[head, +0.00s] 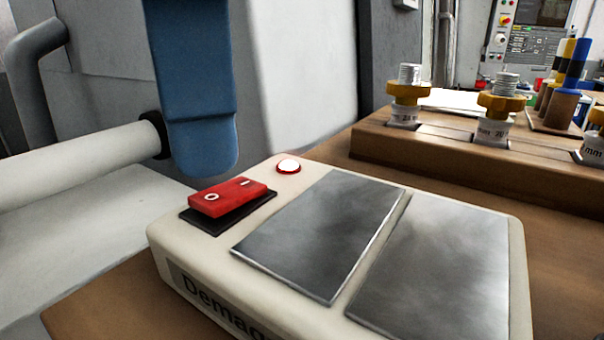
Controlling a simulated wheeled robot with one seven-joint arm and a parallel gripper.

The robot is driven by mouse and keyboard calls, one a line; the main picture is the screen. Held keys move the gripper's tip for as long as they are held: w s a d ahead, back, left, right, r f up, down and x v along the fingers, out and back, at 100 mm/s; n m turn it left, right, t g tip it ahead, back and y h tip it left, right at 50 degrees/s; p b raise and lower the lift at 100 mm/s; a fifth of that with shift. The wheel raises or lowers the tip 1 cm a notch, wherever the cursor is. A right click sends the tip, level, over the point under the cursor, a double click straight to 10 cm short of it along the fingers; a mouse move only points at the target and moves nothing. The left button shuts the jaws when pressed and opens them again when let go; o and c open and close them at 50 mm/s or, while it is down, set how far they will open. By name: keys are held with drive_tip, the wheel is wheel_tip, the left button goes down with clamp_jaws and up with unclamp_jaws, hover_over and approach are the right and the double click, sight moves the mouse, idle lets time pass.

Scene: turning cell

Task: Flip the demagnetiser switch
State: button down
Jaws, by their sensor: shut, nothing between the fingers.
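The demagnetiser (290,183) is a cream box with two grey metal plates on top and a partly cut-off "Demag" label on its front. Its switch (228,196) is a red rocker marked O and I in a black base at the back left. The O end stands raised on the left; the I end sits lower on the right. My gripper (207,165) shows as blue fingers coming down from the top, shut and empty. The tips appear just behind and above the switch; I cannot tell whether they touch it.
A white lamp with a red ring (289,167) sits right of the switch. A wooden rack (430,160) with several yellow-collared tool pieces stands behind. A white cylinder with a black end (90,160) lies at left. A machine control panel (530,40) is far back.

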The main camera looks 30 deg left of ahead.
sight(212, 197)
drive_tip(key=shift+f+b, duration=0.7)
drive_tip(key=shift+f, duration=0.25)
idle(1.1)
drive_tip(key=shift+r+p, duration=2.4)
drive_tip(key=shift+r, duration=1.15)
